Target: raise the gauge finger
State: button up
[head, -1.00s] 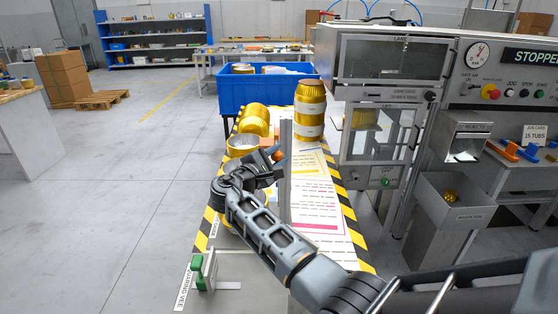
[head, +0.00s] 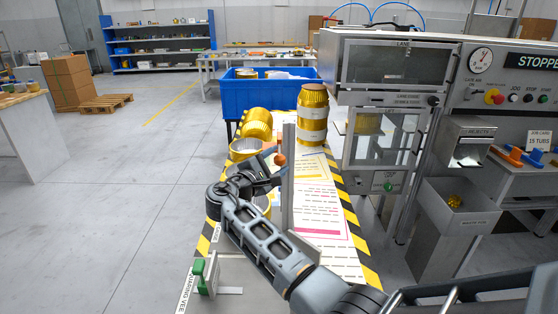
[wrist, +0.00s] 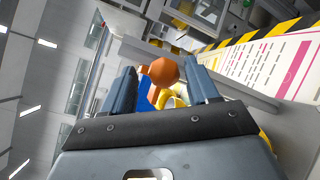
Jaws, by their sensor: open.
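An orange knob (head: 280,160), which I take to be on the gauge finger, sits beside an upright grey metal post (head: 288,190) on the bench. My gripper (head: 271,170) is at the left of the post, close to the knob. In the wrist view the round orange knob (wrist: 163,71) shows between the two open fingertips of my gripper (wrist: 163,84). I cannot tell whether a finger touches it. The rest of the gauge finger is mostly hidden behind the gripper and knob.
Gold tubs (head: 257,124) lie behind the gripper, and a stack of gold tubs (head: 313,115) stands right of the post. A printed sheet (head: 322,215) covers the bench. A green-handled fixture (head: 199,272) is at front left.

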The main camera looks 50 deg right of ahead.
jog(key=shift+s+a+b, duration=0.2)
jog(key=shift+a, duration=1.2)
jog(key=shift+s+a+b, duration=0.2)
jog(key=shift+a, duration=1.15)
